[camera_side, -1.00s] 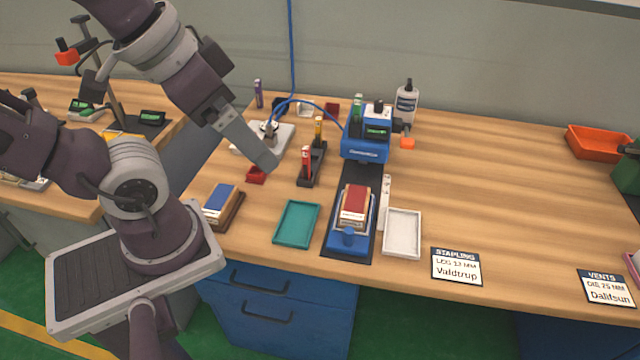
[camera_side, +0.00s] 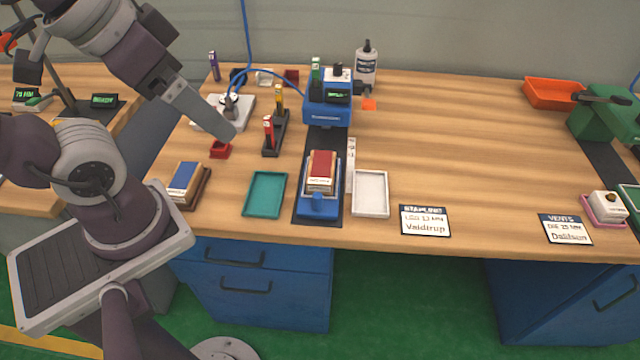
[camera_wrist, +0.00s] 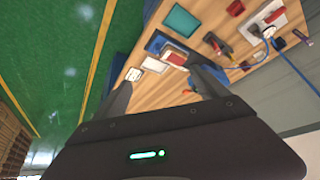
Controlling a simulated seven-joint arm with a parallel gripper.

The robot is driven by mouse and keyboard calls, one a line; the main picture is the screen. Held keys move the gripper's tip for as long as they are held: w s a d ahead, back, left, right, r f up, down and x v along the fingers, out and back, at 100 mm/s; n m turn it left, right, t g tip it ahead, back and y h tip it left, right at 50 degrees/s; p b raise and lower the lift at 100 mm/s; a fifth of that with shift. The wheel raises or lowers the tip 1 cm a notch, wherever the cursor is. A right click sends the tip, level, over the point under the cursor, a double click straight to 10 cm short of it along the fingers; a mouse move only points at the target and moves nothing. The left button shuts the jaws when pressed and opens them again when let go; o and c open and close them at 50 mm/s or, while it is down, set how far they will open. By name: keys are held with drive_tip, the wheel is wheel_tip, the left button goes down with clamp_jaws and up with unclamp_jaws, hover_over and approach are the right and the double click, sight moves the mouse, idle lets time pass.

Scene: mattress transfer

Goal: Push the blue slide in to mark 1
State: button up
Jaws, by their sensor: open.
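The blue slide (camera_side: 318,208) sits at the front end of a dark track (camera_side: 326,143), with a knob at its near end. It carries a block with a red top (camera_side: 322,165). The blue stapling machine (camera_side: 328,109) stands at the track's far end. A pale scale strip (camera_side: 350,160) runs along the track's right side; its marks are too small to read. My gripper (camera_side: 233,136) is above the bench, left of the track and apart from the slide. In the wrist view my gripper (camera_wrist: 165,78) is open and empty, and the slide (camera_wrist: 154,42) shows beyond the fingers.
A teal tray (camera_side: 264,214) lies left of the slide and a white tray (camera_side: 371,213) right of it. A dark rack (camera_side: 270,149) with upright coloured sticks and a small red tray (camera_side: 219,151) are near my gripper. The bench right of the white tray is mostly clear.

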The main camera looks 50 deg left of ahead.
drive_tip(key=shift+c, duration=0.4)
drive_tip(key=shift+w, duration=0.25)
drive_tip(key=c, duration=0.4)
drive_tip(key=shift+m+g, duration=0.3)
drive_tip(key=shift+g, duration=0.5)
drive_tip(key=w, duration=0.2)
drive_tip(key=w+f, duration=0.1)
drive_tip(key=w, duration=0.1)
drive_tip(key=w+f, duration=0.1)
drive_tip(key=w, duration=0.1)
drive_tip(key=shift+f, duration=0.2)
drive_tip(key=c, duration=0.7)
drive_tip(key=w+f+g, duration=0.1)
drive_tip(key=w+f, duration=0.2)
drive_tip(key=w+f+g, duration=0.1)
drive_tip(key=w+f, duration=0.3)
drive_tip(key=shift+w+d+f+m, duration=0.15)
drive_tip(key=shift+d+m, duration=0.05)
drive_tip(key=shift+m, duration=0.2)
drive_tip(key=g, duration=0.1)
approach(318, 195)
drive_tip(key=shift+m+g, duration=0.4)
drive_tip(key=shift+g, duration=0.1)
drive_tip(key=f, duration=1)
drive_tip(key=shift+w+f, duration=0.1)
drive_tip(key=shift+w, duration=0.3)
drive_tip(key=shift+c, duration=0.5)
clamp_jaws()
